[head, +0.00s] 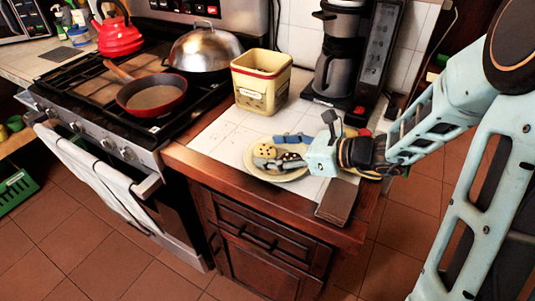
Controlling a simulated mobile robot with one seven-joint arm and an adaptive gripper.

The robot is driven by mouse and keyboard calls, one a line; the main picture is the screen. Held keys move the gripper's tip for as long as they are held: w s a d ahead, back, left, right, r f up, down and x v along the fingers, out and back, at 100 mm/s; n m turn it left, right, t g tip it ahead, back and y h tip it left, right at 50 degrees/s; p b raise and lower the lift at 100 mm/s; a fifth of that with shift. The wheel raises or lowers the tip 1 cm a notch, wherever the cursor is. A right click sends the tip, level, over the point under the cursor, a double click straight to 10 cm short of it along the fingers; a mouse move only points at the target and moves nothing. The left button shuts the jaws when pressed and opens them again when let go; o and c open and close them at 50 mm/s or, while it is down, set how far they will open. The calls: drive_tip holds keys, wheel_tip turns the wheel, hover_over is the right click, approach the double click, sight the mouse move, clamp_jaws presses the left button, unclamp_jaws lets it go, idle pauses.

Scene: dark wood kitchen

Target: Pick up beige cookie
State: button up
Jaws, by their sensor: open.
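The beige cookie (264,149), with dark chips, shows on the left part of a pale yellow plate (250,165) on the white-tiled counter. A dark brown cookie (290,157) is beside it to the right, partly covered by my gripper. My gripper (267,151) comes in from the right over the plate. Its grey-blue fingers are spread, one on the far side and one on the near side of the beige cookie in the picture. It holds nothing that I can see. I cannot tell its height above the cookie or whether it touches.
A yellow canister (261,83) stands behind the plate, with a coffee maker (340,55) at back right. A brown block (337,202) lies at the counter's front right edge. The stove at left holds a red pan (152,96), a domed silver lid (204,48) and a red kettle (118,36).

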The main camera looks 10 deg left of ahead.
sight(274, 155)
drive_tip(key=shift+a+f, duration=0.1)
drive_tip(key=shift+f, duration=0.1)
drive_tip(key=c, duration=1)
drive_tip(key=shift+r, duration=0.15)
drive_tip(key=shift+r, duration=0.3)
drive_tip(key=r, duration=0.1)
drive_tip(key=r+p, duration=0.1)
drive_tip(key=r, duration=0.1)
drive_tip(key=shift+s+d+r, duration=0.15)
drive_tip(key=shift+s+d, duration=0.05)
drive_tip(key=s+d+r+p, duration=0.1)
drive_tip(key=s+d+r, duration=0.1)
drive_tip(key=s+r, duration=0.1)
drive_tip(key=s+d+r+p, duration=0.1)
drive_tip(key=s+d+r, duration=0.1)
drive_tip(key=s, duration=0.3)
drive_tip(key=s+d+r+p, duration=0.1)
drive_tip(key=s+d+r, duration=0.1)
drive_tip(key=s+r, duration=0.2)
drive_tip(key=shift+d, duration=0.15)
